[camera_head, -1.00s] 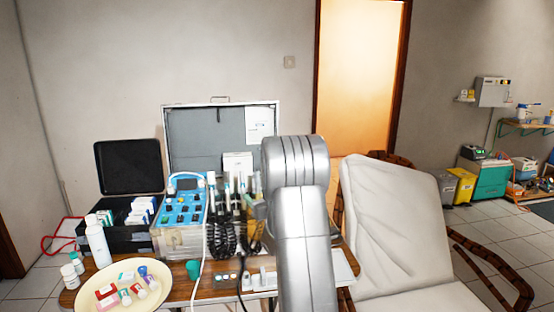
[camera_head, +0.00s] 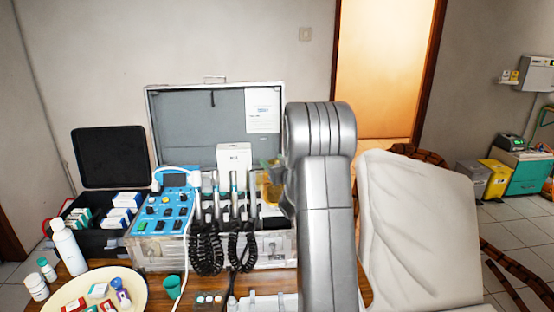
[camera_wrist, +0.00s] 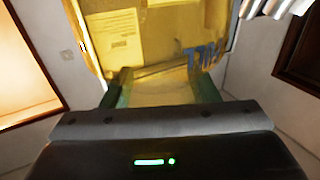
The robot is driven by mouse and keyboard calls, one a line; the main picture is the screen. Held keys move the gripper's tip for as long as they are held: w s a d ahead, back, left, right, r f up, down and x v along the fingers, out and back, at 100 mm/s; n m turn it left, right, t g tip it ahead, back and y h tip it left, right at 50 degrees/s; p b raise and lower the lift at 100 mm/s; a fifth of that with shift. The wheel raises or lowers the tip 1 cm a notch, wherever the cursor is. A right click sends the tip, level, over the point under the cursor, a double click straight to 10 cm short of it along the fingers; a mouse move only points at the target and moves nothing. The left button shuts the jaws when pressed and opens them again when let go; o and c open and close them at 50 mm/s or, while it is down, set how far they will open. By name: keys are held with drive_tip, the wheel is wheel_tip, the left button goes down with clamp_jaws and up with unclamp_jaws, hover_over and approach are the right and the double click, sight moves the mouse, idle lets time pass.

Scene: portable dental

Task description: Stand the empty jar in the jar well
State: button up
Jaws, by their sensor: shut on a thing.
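My gripper (camera_wrist: 163,86) is shut on the amber see-through jar (camera_wrist: 160,40), which fills the upper middle of the wrist view between the two fingers. In the head view the jar (camera_head: 272,190) shows just left of my arm, in front of the open case (camera_head: 160,252) and right of its handpieces. It looks held above the case's right part. My arm hides much of the gripper there. I cannot make out the jar well; the right end of the case is behind my arm.
Handpieces with coiled black cords (camera_head: 208,250) stand close left of the jar. A blue control panel (camera_head: 163,213), green cup (camera_head: 173,287), white bottle (camera_head: 68,248) and cream tray (camera_head: 141,304) are further left. A white reclined chair (camera_head: 420,230) is to the right.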

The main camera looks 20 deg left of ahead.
drive_tip(key=shift+s+f, duration=0.15)
drive_tip(key=shift+f, duration=0.4)
wheel_tip(320, 180, down, 2)
drive_tip(key=shift+b, duration=0.55)
drive_tip(key=shift+f+b, duration=0.4)
drive_tip(key=shift+b, duration=0.6)
drive_tip(key=shift+f, duration=0.1)
